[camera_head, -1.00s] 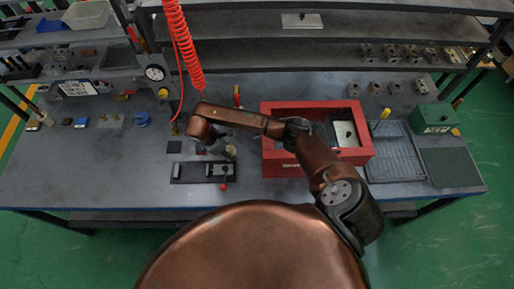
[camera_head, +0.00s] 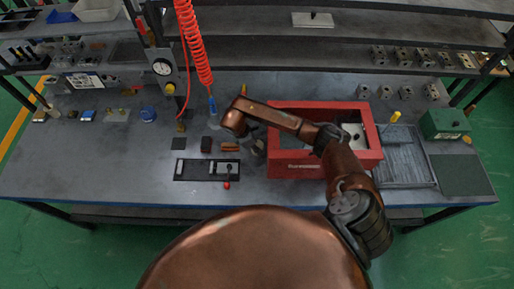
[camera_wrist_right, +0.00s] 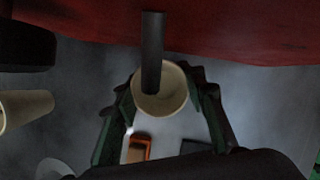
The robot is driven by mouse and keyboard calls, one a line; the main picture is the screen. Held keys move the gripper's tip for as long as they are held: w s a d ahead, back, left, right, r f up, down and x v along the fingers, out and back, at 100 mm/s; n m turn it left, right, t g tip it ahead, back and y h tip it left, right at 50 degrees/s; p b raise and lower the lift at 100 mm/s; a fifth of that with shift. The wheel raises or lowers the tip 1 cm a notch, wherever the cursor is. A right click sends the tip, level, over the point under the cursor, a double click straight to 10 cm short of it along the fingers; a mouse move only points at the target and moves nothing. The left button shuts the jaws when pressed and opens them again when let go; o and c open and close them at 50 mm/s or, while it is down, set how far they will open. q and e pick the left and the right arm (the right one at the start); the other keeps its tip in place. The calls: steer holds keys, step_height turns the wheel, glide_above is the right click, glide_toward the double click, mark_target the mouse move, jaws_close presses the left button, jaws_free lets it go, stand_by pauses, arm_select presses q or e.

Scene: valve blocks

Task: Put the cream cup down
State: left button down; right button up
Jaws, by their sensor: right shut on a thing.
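My right gripper (camera_wrist_right: 163,80) shows in the wrist view with its green-edged fingers on both sides of a cream cup (camera_wrist_right: 168,103), shut on it. I look into the cup's round rim, and a dark bar crosses part of it. In the head view my right arm reaches over the red box, and its gripper (camera_head: 257,149) is small and mostly hidden at the box's left side. Whether the cup touches the bench cannot be told. My left gripper is in neither view.
The red box (camera_head: 296,171) stands just right of the gripper. An orange-brown piece (camera_head: 230,147), a dark block (camera_head: 206,145) and a black fixture (camera_head: 196,178) lie to its left. Another cream cylindrical thing (camera_wrist_right: 25,107) is at the wrist view's left edge. The bench's left front is clear.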

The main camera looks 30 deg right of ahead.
steer(key=o, duration=1.3)
steer(key=v, duration=1.2)
steer(key=shift+r, duration=0.1)
